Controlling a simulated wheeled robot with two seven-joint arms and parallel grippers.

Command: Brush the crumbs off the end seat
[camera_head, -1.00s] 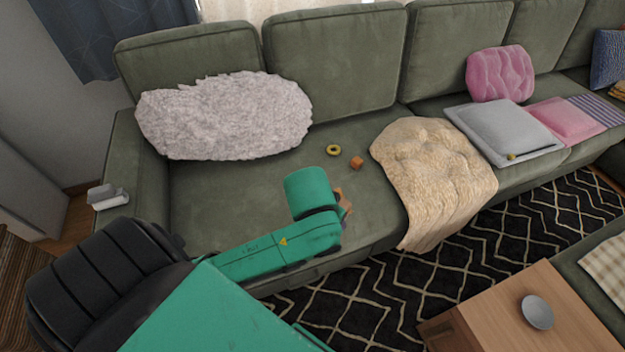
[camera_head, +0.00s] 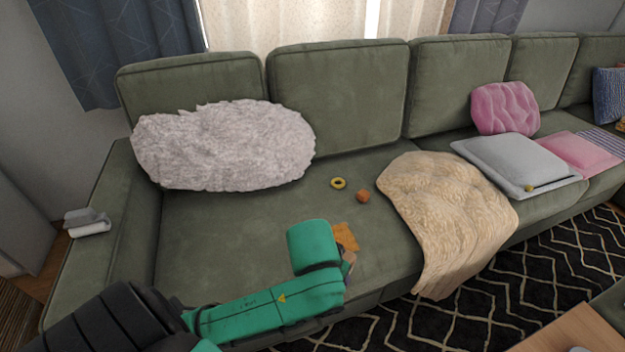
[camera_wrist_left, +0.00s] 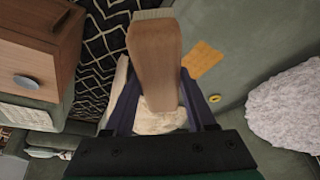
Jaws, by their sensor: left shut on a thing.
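The end seat (camera_head: 215,235) is the green cushion at the left of the sofa. On it lie a yellow ring (camera_head: 338,183), a small orange-brown cube (camera_head: 362,196) and a flat orange piece (camera_head: 345,236). The ring (camera_wrist_left: 214,98) and the flat piece (camera_wrist_left: 202,58) also show in the left wrist view. My left gripper (camera_wrist_left: 158,100) is shut on a wooden brush (camera_wrist_left: 154,50) with pale bristles at its far end. In the head view my arm hides most of the gripper near the seat's front edge; a bit of the brush (camera_head: 349,261) shows. My right gripper is out of view.
A fluffy pale cushion (camera_head: 225,145) leans at the seat's back left. A beige throw (camera_head: 450,210) drapes over the seat to the right. Grey (camera_head: 515,163) and pink cushions lie beyond it. A wooden table (camera_head: 565,330) stands at the lower right. The middle of the seat is clear.

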